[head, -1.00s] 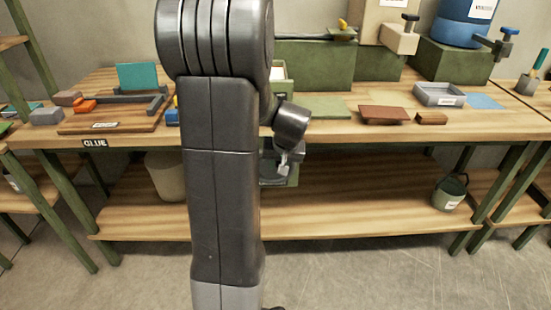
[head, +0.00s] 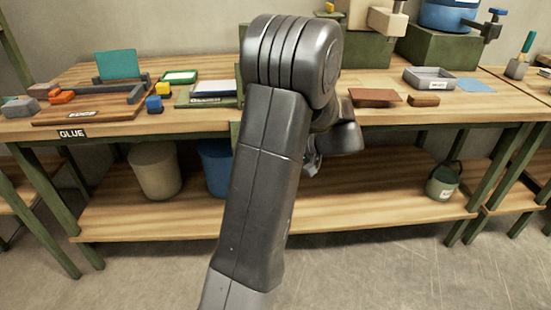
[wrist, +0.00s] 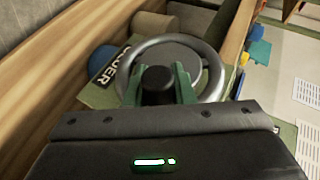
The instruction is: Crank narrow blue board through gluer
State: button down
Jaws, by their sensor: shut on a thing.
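In the wrist view, the green fingers of my gripper (wrist: 158,82) are shut on the black knob (wrist: 156,90) of a grey handwheel (wrist: 128,62). The wheel is on the front of a green unit with a black label reading GLUER (wrist: 108,68). In the head view my arm hides the gripper, the wheel and most of the gluer. I cannot pick out a narrow blue board in or beside the gluer. A teal board (head: 118,65) stands upright at the back left of the bench, by a grey fixture.
The wooden bench (head: 340,114) holds blue (head: 153,104) and yellow (head: 163,88) blocks, a reddish-brown board (head: 375,96) and a grey tray (head: 430,78). A beige bin (head: 155,170) and a blue bin (head: 215,165) stand on the lower shelf. The floor in front is clear.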

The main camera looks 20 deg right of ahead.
jog(key=shift+f+m+t+y+b, duration=0.25)
jog(key=shift+f+t+y+b, duration=0.15)
jog(key=shift+y, duration=0.4)
jog(key=shift+f+m+t+y+b, duration=0.25)
jog(key=shift+f+t+y, duration=0.2)
jog(key=shift+y, duration=0.35)
jog(key=c, duration=1.2)
grip_release()
jog(key=shift+c, duration=0.2)
jog(key=p+v, duration=0.1)
jog(key=v, duration=1.3)
jog(key=shift+w+a+f, duration=0.1)
jog(key=shift+a+f, duration=0.05)
